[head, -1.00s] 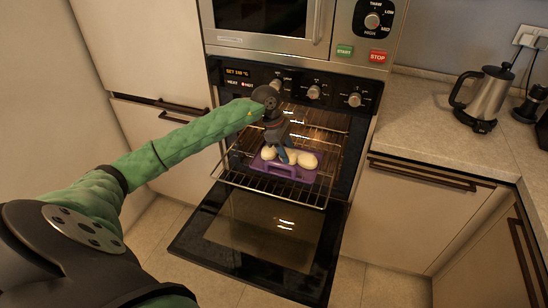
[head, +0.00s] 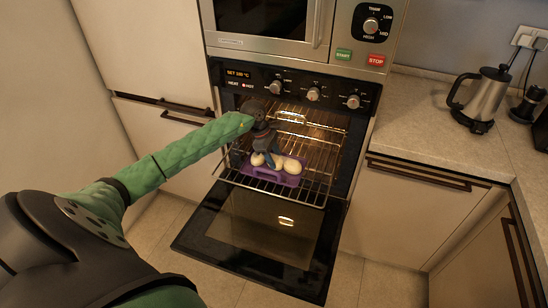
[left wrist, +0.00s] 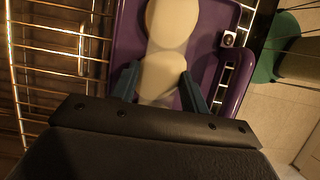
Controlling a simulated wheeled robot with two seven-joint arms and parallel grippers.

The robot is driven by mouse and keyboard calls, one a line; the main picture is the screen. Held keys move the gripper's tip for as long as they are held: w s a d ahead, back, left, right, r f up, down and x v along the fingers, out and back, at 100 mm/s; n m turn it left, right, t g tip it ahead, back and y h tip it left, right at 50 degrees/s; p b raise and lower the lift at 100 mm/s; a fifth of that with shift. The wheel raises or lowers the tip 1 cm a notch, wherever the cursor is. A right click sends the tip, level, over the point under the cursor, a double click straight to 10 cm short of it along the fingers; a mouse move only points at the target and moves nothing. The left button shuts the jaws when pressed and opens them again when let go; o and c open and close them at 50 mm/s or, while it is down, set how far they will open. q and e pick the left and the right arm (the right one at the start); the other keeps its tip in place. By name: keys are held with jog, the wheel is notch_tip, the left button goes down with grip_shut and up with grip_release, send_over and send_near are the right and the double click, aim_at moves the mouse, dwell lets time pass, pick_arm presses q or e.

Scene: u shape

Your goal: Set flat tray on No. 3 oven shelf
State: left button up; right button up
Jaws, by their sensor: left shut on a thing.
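The flat tray (head: 293,181) is purple, with a handle along its near side, and carries several pale rounded buns (head: 293,166). It lies on a wire oven shelf (head: 314,192) that sticks out of the open oven. My left gripper (head: 268,159) reaches down over the tray. In the left wrist view, its blue fingers (left wrist: 158,72) are shut on a pale bun (left wrist: 160,80), one finger on each side. The purple tray (left wrist: 235,88) and its handle show beneath. The shelf's number cannot be read. My right gripper is not in view.
The oven door (head: 256,236) is folded down below the shelf. More wire racks (head: 318,150) show inside the lit oven. Control knobs (head: 313,94) sit above the opening. A kettle (head: 482,98) stands on the right counter (head: 425,118).

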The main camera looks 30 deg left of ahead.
pick_arm(q)
jog(key=shift+f, duration=0.45)
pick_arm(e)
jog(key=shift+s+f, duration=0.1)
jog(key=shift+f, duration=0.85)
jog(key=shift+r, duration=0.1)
pick_arm(q)
jog(key=shift+f, duration=0.1)
jog(key=o, duration=1.3)
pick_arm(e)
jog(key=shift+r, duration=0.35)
